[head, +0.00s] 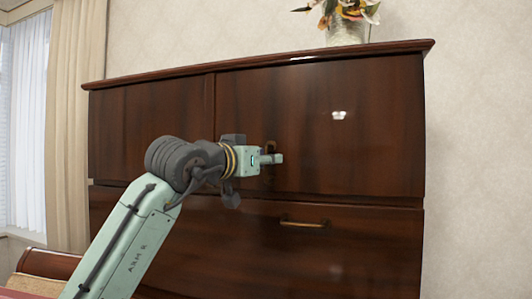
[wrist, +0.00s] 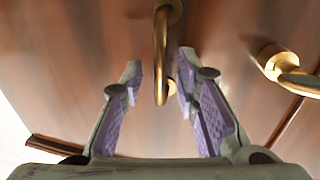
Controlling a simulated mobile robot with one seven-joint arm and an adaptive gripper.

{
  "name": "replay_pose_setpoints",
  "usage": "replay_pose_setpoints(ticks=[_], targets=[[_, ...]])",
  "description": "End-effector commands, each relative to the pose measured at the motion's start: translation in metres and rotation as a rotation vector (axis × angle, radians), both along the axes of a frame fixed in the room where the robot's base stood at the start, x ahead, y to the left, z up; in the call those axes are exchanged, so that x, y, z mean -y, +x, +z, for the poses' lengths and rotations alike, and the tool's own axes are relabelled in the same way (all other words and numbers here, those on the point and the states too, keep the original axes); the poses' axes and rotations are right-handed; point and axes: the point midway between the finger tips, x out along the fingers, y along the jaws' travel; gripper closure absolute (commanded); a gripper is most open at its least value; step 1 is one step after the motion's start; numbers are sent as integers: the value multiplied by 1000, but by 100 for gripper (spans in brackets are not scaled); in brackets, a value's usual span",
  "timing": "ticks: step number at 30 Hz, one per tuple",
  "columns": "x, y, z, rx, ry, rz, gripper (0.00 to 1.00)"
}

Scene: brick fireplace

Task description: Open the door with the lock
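The dark wood cabinet's upper right door (head: 345,130) is shut in the head view. A small brass fitting (head: 270,147) sits near its left edge, partly covered by my gripper (head: 277,159). In the wrist view, my gripper (wrist: 160,72) is open, with one finger on each side of a looped brass handle (wrist: 161,50). Gaps show between both fingers and the handle. A small brass piece shows behind the handle's lower end; I cannot tell whether it is the lock or the handle's mount.
A second brass handle (wrist: 295,80) is at the right of the wrist view. Below the doors is a shut drawer with a brass pull (head: 303,224). A flower vase (head: 346,27) stands on the cabinet top (head: 250,62). Curtains (head: 72,120) hang at the left.

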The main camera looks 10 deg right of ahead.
Motion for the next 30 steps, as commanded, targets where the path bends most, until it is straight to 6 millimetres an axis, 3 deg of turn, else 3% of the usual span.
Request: replay_pose_setpoints(ticks=[11, 23, 30], targets=[[4, 4, 0, 1, 0, 0, 72], [4, 4, 0, 1, 0, 0, 99], [4, 4, 0, 1, 0, 0, 100]])
